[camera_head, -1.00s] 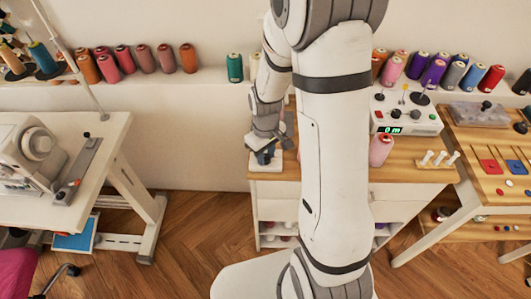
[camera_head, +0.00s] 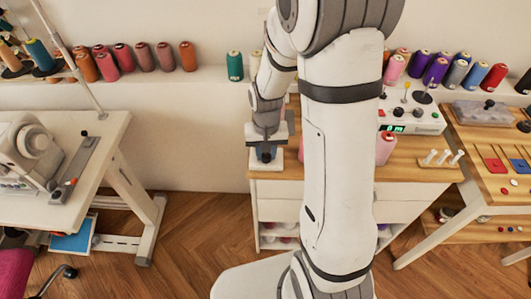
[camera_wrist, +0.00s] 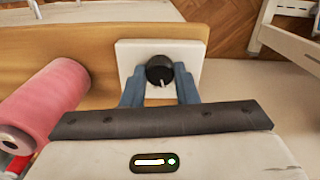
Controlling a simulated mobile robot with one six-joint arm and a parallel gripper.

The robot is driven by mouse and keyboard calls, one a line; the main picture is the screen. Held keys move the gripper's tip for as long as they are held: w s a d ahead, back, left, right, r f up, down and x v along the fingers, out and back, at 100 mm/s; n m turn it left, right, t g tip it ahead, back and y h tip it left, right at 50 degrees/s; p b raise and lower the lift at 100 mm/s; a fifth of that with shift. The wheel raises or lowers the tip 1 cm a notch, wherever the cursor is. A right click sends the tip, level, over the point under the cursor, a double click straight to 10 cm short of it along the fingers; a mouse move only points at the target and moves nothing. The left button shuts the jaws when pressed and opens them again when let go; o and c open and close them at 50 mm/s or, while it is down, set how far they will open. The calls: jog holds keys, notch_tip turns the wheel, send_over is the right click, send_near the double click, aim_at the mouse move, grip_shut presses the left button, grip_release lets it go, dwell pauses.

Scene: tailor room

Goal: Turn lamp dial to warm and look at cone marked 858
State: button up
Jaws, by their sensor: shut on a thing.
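The lamp dial (camera_wrist: 160,72) is a black round knob with a pale pointer line, on a white square base (camera_wrist: 128,57) at the end of the wooden counter. My gripper (camera_wrist: 160,90) is shut on the dial, its blue fingers on either side of it. In the head view my gripper (camera_head: 266,153) points down at the white base (camera_head: 267,167). A pink cone (camera_head: 386,150) stands on the counter right of my arm. I can read no number on any cone.
A control box (camera_head: 408,117) with a green display stands on the counter. White pegs (camera_head: 440,158) are to its right. Thread spools (camera_head: 140,60) line the shelf behind. A sewing table (camera_head: 70,180) stands left, with open floor between it and the counter.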

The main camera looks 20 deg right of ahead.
aim_at(266, 155)
jog(key=shift+m+b, duration=0.3)
jog(key=shift+m, duration=1.3)
jog(key=o, duration=1)
notch_tip(266, 155, up, 8)
jog(key=shift+f, duration=0.1)
